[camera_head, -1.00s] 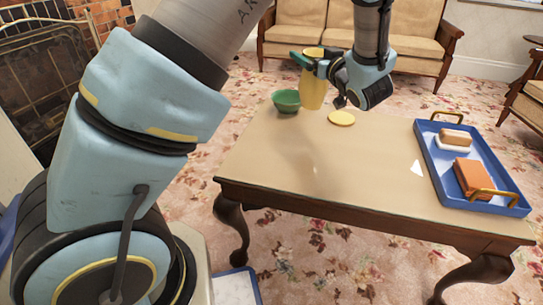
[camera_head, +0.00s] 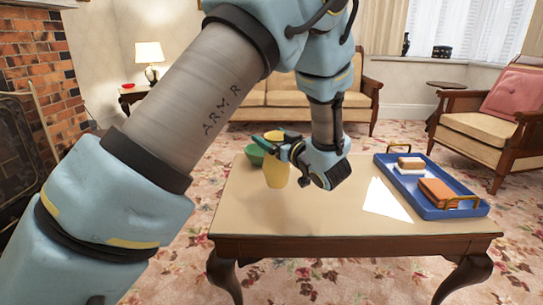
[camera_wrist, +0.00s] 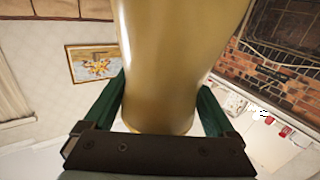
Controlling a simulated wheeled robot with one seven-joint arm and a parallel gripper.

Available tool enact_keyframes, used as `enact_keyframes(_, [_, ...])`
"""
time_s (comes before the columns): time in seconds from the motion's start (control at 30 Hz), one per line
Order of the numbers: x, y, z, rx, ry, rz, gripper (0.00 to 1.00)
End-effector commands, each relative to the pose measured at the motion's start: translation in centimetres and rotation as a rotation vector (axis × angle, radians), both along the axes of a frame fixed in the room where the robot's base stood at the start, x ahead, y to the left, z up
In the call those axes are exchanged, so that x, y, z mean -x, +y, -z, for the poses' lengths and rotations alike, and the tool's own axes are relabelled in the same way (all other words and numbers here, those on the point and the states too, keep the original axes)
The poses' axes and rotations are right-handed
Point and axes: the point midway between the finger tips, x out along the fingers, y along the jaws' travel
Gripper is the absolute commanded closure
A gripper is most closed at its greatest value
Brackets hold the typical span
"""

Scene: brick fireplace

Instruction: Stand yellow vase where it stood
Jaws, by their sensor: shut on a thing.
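The yellow vase (camera_head: 276,173) is upright above or on the back left part of the table; I cannot tell whether its base touches the top. My gripper (camera_head: 282,151) is shut on it, coming from the right. In the wrist view the vase (camera_wrist: 178,60) fills the middle, between the two green fingers of my gripper (camera_wrist: 158,108). The pale yellow disc seen earlier on the table is not visible, perhaps hidden by the vase or my arm.
A blue tray (camera_head: 440,208) with a sponge-like block (camera_head: 411,163) and an orange-brown block (camera_head: 437,191) is at the right. The table's front middle is clear.

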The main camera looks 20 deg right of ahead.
Motion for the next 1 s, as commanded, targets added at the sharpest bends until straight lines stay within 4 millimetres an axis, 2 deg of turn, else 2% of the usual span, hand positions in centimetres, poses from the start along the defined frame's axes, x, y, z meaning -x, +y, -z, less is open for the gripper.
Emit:
enact_keyframes(0.23, [0.0, 0.0, 3.2, 0.0, -0.001, 0.0, 1.0])
enact_keyframes(0.63, [0.0, 0.0, 3.7, 0.0, -0.001, 0.0, 1.0])
enact_keyframes(0.67, [0.0, 0.0, 3.8, 0.0, 0.0, 0.0, 0.08])
enact_keyframes(0.73, [0.0, 0.0, 3.7, 0.0, 0.0, 0.0, 0.01])
enact_keyframes(1.0, [0.0, 0.0, 3.5, 0.001, 0.0, 0.0, 0.0])
